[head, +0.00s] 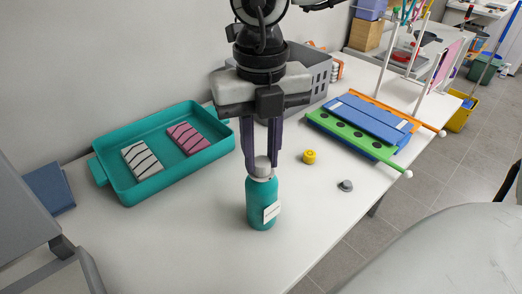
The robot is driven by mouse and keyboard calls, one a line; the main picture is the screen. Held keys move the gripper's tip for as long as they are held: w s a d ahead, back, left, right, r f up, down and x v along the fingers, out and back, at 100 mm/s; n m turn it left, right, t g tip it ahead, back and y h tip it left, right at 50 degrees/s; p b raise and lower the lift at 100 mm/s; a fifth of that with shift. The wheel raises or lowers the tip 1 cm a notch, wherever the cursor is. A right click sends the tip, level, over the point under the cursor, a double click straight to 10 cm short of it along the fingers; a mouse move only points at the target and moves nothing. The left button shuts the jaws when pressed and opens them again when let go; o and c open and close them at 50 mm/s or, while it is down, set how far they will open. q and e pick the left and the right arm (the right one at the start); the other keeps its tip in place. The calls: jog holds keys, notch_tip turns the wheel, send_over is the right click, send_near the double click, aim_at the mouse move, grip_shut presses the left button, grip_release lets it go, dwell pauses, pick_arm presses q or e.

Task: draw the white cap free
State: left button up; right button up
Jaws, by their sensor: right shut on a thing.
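A teal bottle (260,203) with a white label stands upright on the white table. The whitish cap (262,170) sits at the top of the bottle, partly hidden by the fingers. My right gripper (262,162) reaches straight down from above, its two dark fingers shut on the cap from both sides. I see no clear gap between the cap and the bottle. My left gripper is not in view.
A teal tray (129,196) with a white and a pink striped block stands to the left. A yellow cap (309,156) and a grey cap (345,185) lie to the right. A grey crate (313,82) and a blue-green rack (362,125) stand behind. The table front is clear.

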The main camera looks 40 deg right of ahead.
aim_at(261, 159)
grip_shut()
jog(key=shift+r, duration=0.15)
jog(key=shift+r+p, duration=0.55)
jog(key=shift+r, duration=0.6)
jog(key=shift+r, duration=0.1)
jog(key=shift+r+p, duration=0.85)
jog(key=shift+r, duration=1.05)
